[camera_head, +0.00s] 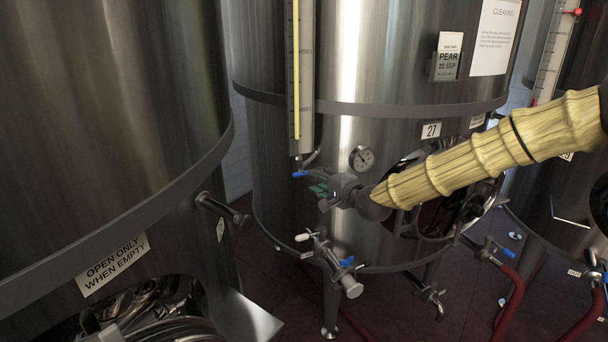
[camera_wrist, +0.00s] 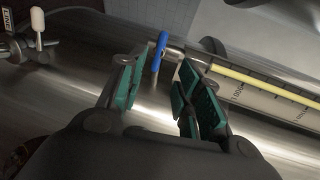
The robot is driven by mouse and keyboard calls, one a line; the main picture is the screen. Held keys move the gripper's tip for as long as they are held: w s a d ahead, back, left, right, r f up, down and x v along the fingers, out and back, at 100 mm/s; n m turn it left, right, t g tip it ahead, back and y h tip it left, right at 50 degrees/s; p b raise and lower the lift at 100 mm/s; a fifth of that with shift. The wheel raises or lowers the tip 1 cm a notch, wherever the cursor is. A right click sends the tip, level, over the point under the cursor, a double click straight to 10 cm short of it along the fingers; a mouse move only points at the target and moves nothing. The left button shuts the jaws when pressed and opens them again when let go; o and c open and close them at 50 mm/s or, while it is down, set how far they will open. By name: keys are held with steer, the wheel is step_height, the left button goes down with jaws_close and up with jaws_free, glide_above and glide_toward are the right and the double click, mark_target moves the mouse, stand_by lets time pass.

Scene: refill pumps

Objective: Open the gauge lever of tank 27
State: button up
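Tank 27 (camera_head: 345,135) is the steel tank in the middle of the head view, with its number label (camera_head: 431,130). A sight gauge (camera_head: 301,75) with a yellow column runs down its front. A small blue gauge lever (camera_head: 300,174) sits at the gauge's lower end. My gripper (camera_head: 320,189) is just right of and below this lever. In the wrist view, my gripper (camera_wrist: 163,88) is open, its teal pads apart. The blue lever (camera_wrist: 160,52) shows in the gap between the fingertips, slightly beyond them, apparently ungripped.
A valve with a white handle (camera_head: 304,237) and a blue-handled valve (camera_head: 347,262) are below my gripper. A round dial (camera_head: 362,158) is close to my wrist. Another tank (camera_head: 110,110) fills the left. Red hoses (camera_head: 511,300) lie at lower right.

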mark_target(304, 174)
steer(key=p+x, duration=0.3)
steer(key=x, duration=0.6)
steer(key=shift+a+f, duration=0.1)
steer(key=shift+f, duration=0.05)
jaws_close()
